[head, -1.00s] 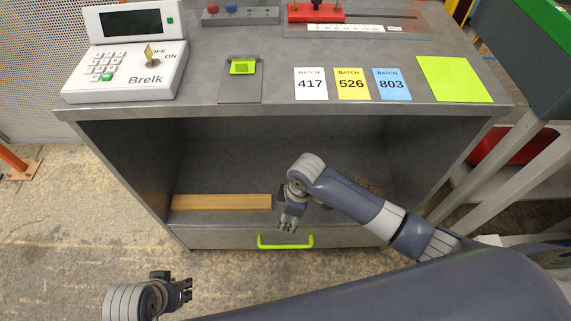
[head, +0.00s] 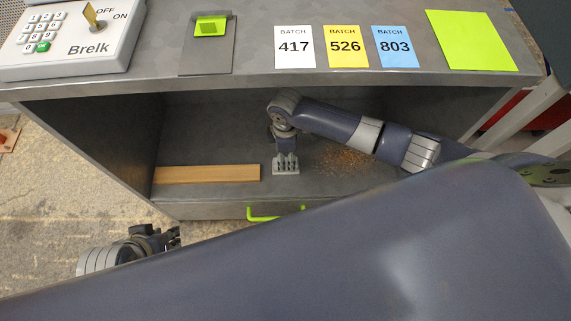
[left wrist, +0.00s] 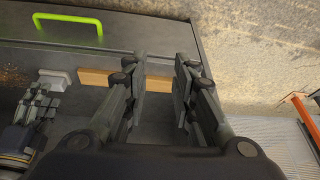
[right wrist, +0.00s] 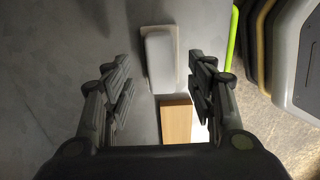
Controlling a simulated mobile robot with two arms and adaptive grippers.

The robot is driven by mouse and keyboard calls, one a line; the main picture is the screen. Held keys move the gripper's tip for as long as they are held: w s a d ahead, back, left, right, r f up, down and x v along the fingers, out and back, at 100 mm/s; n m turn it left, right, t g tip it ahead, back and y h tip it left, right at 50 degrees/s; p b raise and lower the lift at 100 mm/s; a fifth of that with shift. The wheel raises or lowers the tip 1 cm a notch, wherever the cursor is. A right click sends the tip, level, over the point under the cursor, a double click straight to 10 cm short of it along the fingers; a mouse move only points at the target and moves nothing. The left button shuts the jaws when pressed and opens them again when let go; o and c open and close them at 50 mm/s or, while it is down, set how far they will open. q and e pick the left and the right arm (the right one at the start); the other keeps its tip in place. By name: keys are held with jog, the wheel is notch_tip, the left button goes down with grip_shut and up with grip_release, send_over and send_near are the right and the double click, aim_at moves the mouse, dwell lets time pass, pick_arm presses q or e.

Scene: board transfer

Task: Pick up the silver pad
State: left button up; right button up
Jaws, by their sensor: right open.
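The silver pad (right wrist: 163,62) is a small pale block with rounded corners, lying on the shelf inside the cabinet. It also shows in the left wrist view (left wrist: 55,79), and in the head view mostly under my right gripper (head: 286,162). My right gripper points down over it and is open; in the right wrist view its fingers (right wrist: 160,78) are apart, with the pad ahead between them. I cannot tell whether they touch it. My left gripper (head: 172,238) is outside the cabinet at lower left, its fingers (left wrist: 160,78) open and empty in its wrist view.
A wooden bar (head: 205,174) lies on the shelf just left of the pad. Orange-brown crumbs (head: 345,162) lie to the right. The cabinet top (head: 255,55) hangs over the shelf. A green drawer handle (head: 262,216) projects in front.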

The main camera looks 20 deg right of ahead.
aim_at(286, 161)
notch_tip(286, 161, down, 4)
jog(key=shift+b, duration=0.75)
jog(key=shift+f, duration=0.15)
pick_arm(q)
jog(key=w+d+r+t, duration=0.1)
jog(key=w+r+t, duration=0.1)
jog(key=w, duration=0.2)
jog(key=w+d+r+t+h, duration=0.1)
jog(key=w+d+t, duration=0.1)
jog(key=w, duration=0.3)
jog(key=shift+r+t, duration=0.4)
jog(key=shift+t, duration=0.1)
pick_arm(e)
jog(key=c, duration=1.2)
